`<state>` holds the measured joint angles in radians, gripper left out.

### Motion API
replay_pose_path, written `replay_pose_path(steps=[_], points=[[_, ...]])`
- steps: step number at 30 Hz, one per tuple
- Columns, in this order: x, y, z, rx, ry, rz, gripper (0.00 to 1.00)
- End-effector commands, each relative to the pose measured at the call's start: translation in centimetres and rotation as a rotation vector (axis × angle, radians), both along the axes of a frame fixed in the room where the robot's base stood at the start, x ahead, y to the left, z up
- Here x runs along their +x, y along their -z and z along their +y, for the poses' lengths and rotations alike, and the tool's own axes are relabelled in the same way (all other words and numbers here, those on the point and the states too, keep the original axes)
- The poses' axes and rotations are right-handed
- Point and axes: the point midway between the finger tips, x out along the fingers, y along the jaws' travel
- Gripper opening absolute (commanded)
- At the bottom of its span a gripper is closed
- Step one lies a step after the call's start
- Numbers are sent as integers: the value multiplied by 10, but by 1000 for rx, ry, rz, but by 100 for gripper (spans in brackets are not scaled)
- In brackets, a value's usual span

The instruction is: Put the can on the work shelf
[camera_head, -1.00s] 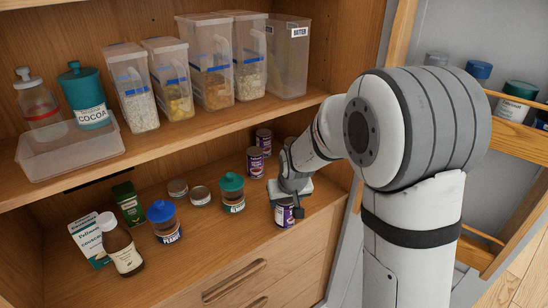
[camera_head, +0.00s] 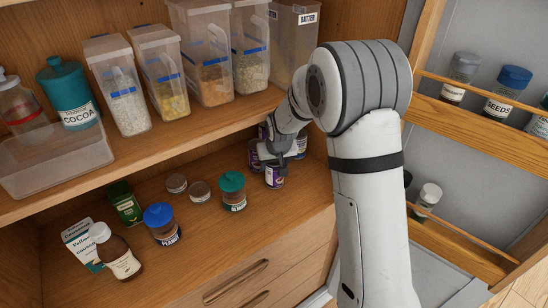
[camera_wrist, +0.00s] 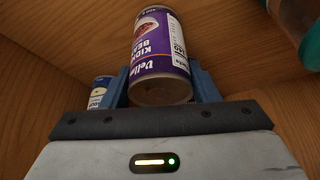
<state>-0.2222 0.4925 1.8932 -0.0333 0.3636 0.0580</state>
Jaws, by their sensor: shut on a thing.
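My gripper (camera_head: 272,152) is shut on a purple can (camera_head: 275,177) labelled kidney beans, near the right end of the lower wooden shelf (camera_head: 215,228). The wrist view shows this can (camera_wrist: 160,62) between the blue fingers, its label facing the camera. I cannot tell whether the can touches the shelf. Another purple can (camera_head: 254,155) stands just left of and behind the gripper. A pale can (camera_head: 300,144) shows behind it to the right, partly hidden by my arm. Neither frame marks which surface is the work shelf.
A teal-lidded jar (camera_head: 233,192), small tins (camera_head: 200,191), a blue-lidded jar (camera_head: 162,224), a brown bottle (camera_head: 116,253) and boxes stand left. The upper shelf (camera_head: 160,150) with containers overhangs. An open door rack (camera_head: 470,124) stands right. The lower shelf's front is clear.

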Motion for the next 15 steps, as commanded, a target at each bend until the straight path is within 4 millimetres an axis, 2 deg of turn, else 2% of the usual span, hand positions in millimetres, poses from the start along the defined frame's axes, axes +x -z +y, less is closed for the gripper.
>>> replay_pose_path(steps=[10,11,15], points=[[0,6,-1,1,1,-1,23],[0,5,-1,0,1,0,56],[-1,5,0,1,-1,0,68]])
